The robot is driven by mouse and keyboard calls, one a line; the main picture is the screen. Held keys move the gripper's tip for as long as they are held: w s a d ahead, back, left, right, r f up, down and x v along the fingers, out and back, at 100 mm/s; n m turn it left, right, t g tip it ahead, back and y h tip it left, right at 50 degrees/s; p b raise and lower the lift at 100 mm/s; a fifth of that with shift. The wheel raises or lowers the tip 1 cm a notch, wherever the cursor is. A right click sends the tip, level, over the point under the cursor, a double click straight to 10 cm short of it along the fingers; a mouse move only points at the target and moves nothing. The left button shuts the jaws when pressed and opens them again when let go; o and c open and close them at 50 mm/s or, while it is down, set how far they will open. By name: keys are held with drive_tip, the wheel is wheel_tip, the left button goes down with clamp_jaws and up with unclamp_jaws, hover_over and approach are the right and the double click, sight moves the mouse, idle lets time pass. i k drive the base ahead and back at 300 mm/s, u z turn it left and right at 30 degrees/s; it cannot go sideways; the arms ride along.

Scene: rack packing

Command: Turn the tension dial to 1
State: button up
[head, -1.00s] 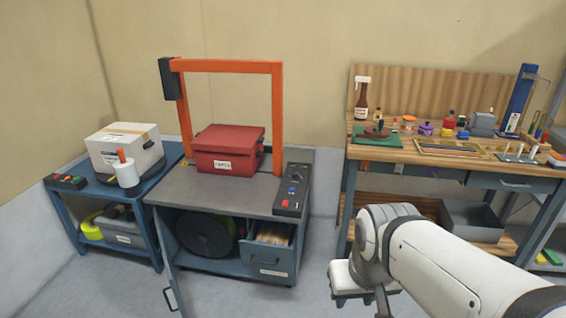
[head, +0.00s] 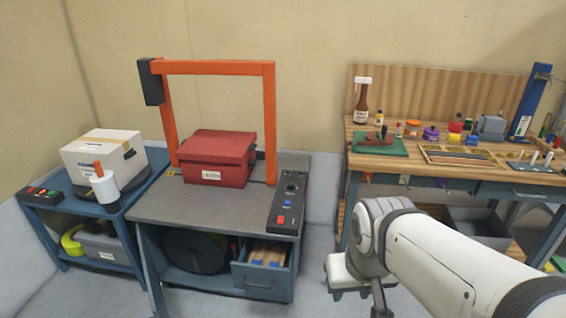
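The control panel (head: 289,203) is a dark strip on the right side of the grey strapping machine table. Its black round dial (head: 291,188) is at the far end, with a blue button (head: 287,203) and a red button (head: 281,219) nearer me. The dial's setting is too small to read. My arm stretches in from the lower right. My gripper (head: 381,308) is only partly visible below the wrist at the bottom of the picture, to the right of the machine. Its fingers cannot be made out.
An orange arch (head: 215,68) stands over a red box (head: 217,157) on the machine table (head: 170,207). An open drawer (head: 262,272) juts out beneath. A blue cart (head: 60,205) with a white box is at left. A wooden workbench (head: 480,170) with small items is at right.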

sight(291, 186)
drive_tip(key=u, duration=0.3)
drive_tip(key=k, duration=0.5)
drive_tip(key=z, duration=1.3)
drive_tip(key=i, duration=1.85)
drive_tip(key=u, duration=1.75)
